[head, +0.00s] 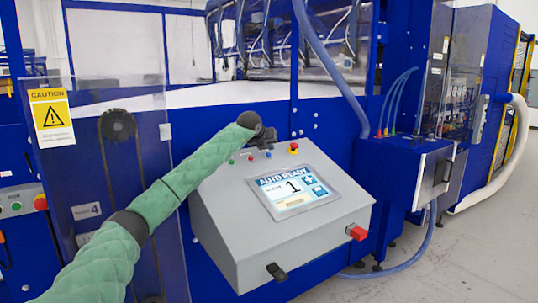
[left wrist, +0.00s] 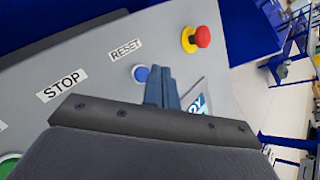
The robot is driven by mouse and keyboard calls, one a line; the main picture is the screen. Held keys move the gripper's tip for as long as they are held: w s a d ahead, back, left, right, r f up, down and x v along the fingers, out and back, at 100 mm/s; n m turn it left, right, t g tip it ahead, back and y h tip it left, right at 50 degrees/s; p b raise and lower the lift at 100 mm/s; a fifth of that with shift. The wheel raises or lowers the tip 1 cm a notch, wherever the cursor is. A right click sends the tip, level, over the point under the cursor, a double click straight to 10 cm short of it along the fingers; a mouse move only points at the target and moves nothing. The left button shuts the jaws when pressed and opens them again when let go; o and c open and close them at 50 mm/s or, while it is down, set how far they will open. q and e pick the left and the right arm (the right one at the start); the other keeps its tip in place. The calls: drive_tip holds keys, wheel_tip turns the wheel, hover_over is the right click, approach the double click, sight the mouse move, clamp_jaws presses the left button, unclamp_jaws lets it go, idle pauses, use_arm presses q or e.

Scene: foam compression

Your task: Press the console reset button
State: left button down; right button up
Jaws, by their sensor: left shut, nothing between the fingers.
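The grey console (head: 235,225) has a lit screen (head: 293,190) reading "AUTO READY" and a sloped top edge with buttons. The blue reset button (left wrist: 140,73) sits beside a "RESET" label (left wrist: 125,50) in the left wrist view. My left gripper (left wrist: 159,72) is shut and empty; its fingertips appear just right of the blue button. I cannot tell whether they touch the panel or hover over it. In the head view the left gripper (head: 266,145) is over the console's back top edge. My right gripper is in neither view.
A red emergency knob on a yellow base (left wrist: 197,38) stands near the fingers. A "STOP" label (left wrist: 62,85) and a green button (left wrist: 9,165) lie to the left. Blue machine framing rises behind the console. A clear panel with a caution sign (head: 52,115) stands left.

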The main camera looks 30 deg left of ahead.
use_arm(q)
drive_tip(key=r, duration=0.1)
drive_tip(key=d+r, duration=0.1)
drive_tip(key=r+p, duration=0.1)
drive_tip(key=r, duration=0.1)
drive_tip(key=shift+s+d+r, duration=0.1)
drive_tip(key=shift+s+d, duration=0.2)
drive_tip(key=shift+s, duration=0.05)
idle(0.7)
